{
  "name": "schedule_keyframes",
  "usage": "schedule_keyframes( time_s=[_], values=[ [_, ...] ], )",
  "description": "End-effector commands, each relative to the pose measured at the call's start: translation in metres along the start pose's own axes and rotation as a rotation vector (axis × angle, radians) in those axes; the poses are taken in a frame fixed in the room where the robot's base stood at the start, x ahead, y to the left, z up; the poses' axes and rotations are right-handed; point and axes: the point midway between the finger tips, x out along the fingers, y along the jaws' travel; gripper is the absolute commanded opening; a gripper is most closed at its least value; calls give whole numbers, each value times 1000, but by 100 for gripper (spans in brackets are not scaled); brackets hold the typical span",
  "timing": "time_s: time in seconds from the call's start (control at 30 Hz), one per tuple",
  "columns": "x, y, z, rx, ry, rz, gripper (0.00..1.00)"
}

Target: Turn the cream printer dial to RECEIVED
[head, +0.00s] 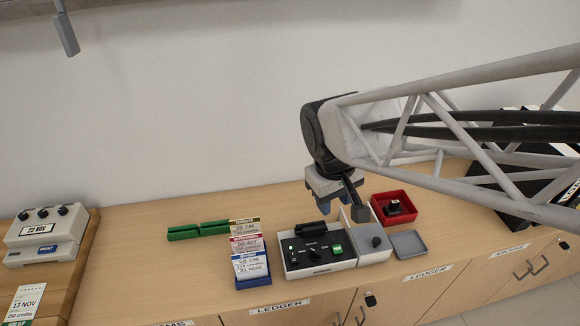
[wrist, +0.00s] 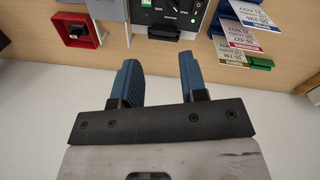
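A printer with a black top panel (head: 318,247) and pale sides stands in the middle of the counter. Its panel has a small dark dial (head: 315,255), white lettering too small to read, and a green button (head: 337,249). Part of this panel shows at the top of the wrist view (wrist: 178,12). A second, cream machine (head: 46,234) with several dark knobs, a "22 NOV" window and a blue PRINT label stands far left. My gripper (head: 341,207) hangs above and behind the black-panelled printer, touching nothing. Its blue fingers (wrist: 158,70) are apart with nothing between them.
A card rack (head: 254,282) with several cards stands left of the black-panelled printer, with green holders (head: 200,230) behind. A grey block with a knob (head: 375,241), a grey tray (head: 408,245) and a red tray (head: 407,219) are to the right.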

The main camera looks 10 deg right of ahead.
Motion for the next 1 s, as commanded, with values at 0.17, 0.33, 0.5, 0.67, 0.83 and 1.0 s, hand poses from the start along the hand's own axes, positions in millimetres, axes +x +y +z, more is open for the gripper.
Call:
schedule_keyframes(
  time_s=[0.17,0.33,0.5,0.67,0.83,1.0],
  values=[
    [47,-8,-26,-180,-117,15,39],
    [93,-17,-44,-349,-221,23,39],
    [133,-26,-55,-497,-307,24,39],
    [157,-32,-60,-581,-356,23,39],
    [165,-34,-61,-611,-372,21,39],
    [165,-34,-61,-612,-372,22,39]
  ],
)
